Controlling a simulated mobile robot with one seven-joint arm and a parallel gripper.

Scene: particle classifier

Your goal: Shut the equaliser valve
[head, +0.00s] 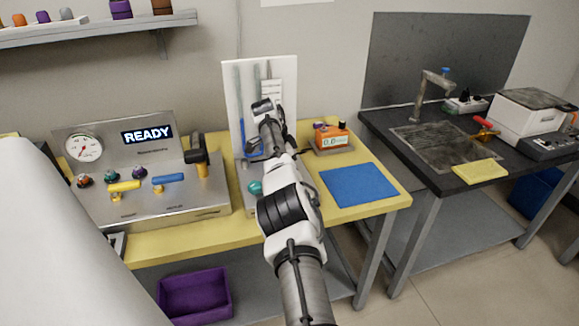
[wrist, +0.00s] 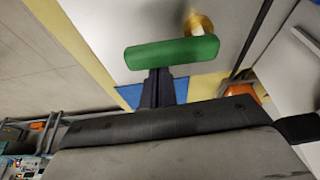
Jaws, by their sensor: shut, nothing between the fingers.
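A green lever handle (wrist: 172,52) on a brass stem (wrist: 199,23) stands out from a pale panel in the wrist view. No label shows on it, so I cannot tell whether it is the equaliser valve. My gripper (wrist: 158,74) is shut and empty, its dark fingertips right at the handle's lower edge. I cannot tell whether they touch it. In the head view my arm reaches to the white upright board (head: 232,90) and hides the green handle. The steel console (head: 150,208) at left carries a yellow handle (head: 124,186) and a blue handle (head: 168,179).
The yellow bench (head: 245,232) also holds an orange instrument (head: 331,137) and a blue mat (head: 358,184), right of my arm. A black-topped bench (head: 438,182) stands further right. A purple bin (head: 195,297) sits below. The console display (head: 147,135) reads READY.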

